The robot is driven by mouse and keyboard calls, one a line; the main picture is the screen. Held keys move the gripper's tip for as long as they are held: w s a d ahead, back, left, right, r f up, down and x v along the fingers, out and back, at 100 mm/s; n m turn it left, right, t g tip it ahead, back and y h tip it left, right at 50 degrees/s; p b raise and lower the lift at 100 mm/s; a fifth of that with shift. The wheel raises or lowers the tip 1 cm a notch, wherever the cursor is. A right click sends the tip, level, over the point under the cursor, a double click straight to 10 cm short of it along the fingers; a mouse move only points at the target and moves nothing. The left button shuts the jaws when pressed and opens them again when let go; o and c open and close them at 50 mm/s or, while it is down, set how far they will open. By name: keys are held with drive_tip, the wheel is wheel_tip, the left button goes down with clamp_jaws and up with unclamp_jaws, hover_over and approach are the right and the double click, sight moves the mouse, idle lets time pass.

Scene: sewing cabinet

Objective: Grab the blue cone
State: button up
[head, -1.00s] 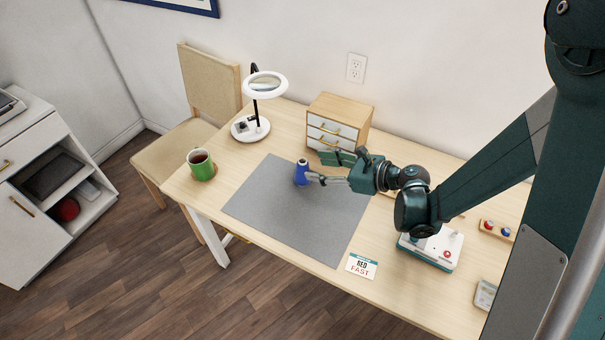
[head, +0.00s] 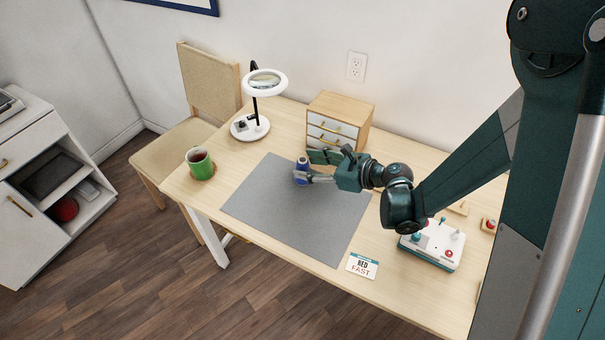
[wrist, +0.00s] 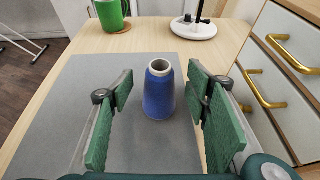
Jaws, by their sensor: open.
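The blue cone (head: 301,172) stands upright on the grey mat (head: 285,215), near the mat's back edge. In the wrist view the cone (wrist: 159,92) shows a pale open top and stands ahead, between the lines of my two fingers. My gripper (wrist: 160,125) is open, with a green pad on each side and clear space between each pad and the cone. In the head view my gripper (head: 318,168) reaches the cone from the right and covers part of it. I cannot tell from there how far the fingers pass around it.
A small drawer cabinet (head: 338,118) with brass handles stands close behind my gripper, to the right in the wrist view. A magnifier lamp (head: 250,127) and a green mug (head: 201,165) stand farther left. A card (head: 362,265) and a white device (head: 432,245) lie to the right. The front mat is clear.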

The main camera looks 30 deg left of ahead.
drive_tip(key=shift+x, duration=1.25)
drive_tip(key=c, duration=1.1)
